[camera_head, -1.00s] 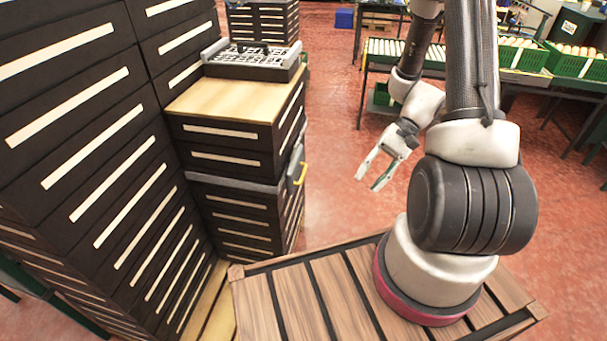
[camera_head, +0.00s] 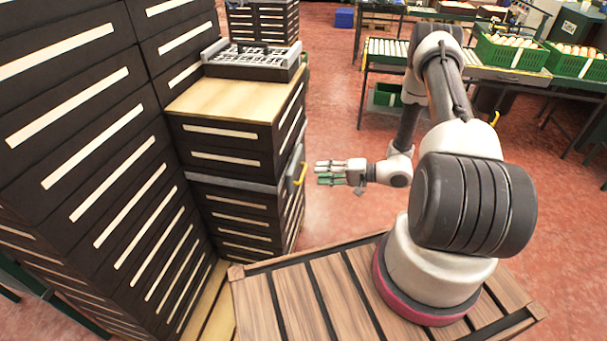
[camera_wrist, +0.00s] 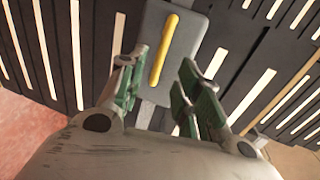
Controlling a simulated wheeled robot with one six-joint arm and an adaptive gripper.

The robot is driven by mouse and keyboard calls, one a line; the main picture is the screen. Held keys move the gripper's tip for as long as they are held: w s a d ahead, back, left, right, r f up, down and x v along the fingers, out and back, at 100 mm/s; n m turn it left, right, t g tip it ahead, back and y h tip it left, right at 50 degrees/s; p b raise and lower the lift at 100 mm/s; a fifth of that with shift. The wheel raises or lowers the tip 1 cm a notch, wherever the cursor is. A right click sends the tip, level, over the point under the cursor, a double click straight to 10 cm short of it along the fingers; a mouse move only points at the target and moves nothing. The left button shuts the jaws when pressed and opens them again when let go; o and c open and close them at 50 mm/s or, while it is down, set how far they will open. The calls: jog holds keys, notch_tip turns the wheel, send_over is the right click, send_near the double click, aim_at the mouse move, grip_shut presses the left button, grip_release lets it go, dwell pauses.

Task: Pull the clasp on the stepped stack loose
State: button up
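The stepped stack (camera_head: 224,147) of dark slatted crates stands left of my arm, with a wooden board on its lower step. A grey strap runs around it and carries a grey clasp (camera_head: 294,164) with a yellow handle (camera_head: 300,174) on its right side. In the wrist view the clasp (camera_wrist: 189,48) lies straight ahead, its yellow handle (camera_wrist: 164,50) running lengthwise. My gripper (camera_head: 320,173) points left at the clasp, a short gap to its right. Its fingers also show in the wrist view (camera_wrist: 158,88), spread apart with nothing between them.
A taller crate stack (camera_head: 80,120) stands at the left. A grey tray (camera_head: 252,66) sits on the stepped stack's back part. My slatted wooden deck is below. Roller tables with green egg crates (camera_head: 512,52) stand at the back right. Red floor behind my gripper is clear.

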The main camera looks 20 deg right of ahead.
aim_at(304, 172)
jog(key=x, duration=0.7)
jog(key=shift+a+f, duration=0.1)
jog(key=shift+a, duration=0.05)
grip_shut()
